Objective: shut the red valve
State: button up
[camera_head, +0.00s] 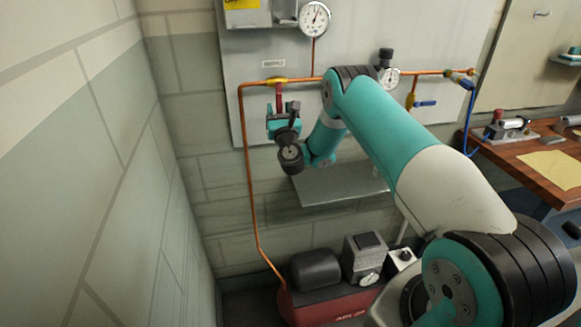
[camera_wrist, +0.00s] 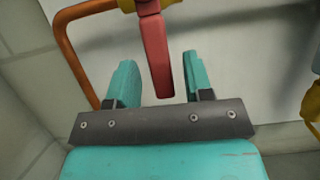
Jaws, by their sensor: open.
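The red valve (camera_head: 278,97) is on the copper pipe line on the grey wall panel, under a yellow fitting. In the wrist view its red lever (camera_wrist: 155,55) hangs down from the yellow valve body (camera_wrist: 140,5). My gripper (camera_wrist: 163,80) has two teal fingers, apart, one on each side of the lever's lower end. I see a gap between the lever and each finger; contact is not visible. In the head view my gripper (camera_head: 280,112) is just below the valve, and my wrist partly hides it.
A copper pipe (camera_head: 245,150) runs down the left side to a red compressor (camera_head: 330,305). A gauge (camera_head: 314,18) stands above. A blue-handled valve (camera_head: 425,103) is to the right. A grey shelf (camera_head: 335,185) juts out below. A wooden workbench (camera_head: 530,160) is at right.

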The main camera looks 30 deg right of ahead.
aim_at(279, 112)
jog(key=shift+s+a+f+b, duration=0.25)
jog(key=shift+s+f+b, duration=0.55)
jog(key=shift+b, duration=2.75)
jog(key=b+v, duration=0.3)
jog(key=b, duration=0.4)
jog(key=shift+s+a, duration=0.1)
jog(key=shift+s, duration=0.15)
jog(key=b+v, duration=1.1)
jog(key=b, duration=0.1)
jog(key=shift+r+b, duration=0.2)
jog(key=shift+b, duration=0.15)
jog(key=shift+s, duration=0.15)
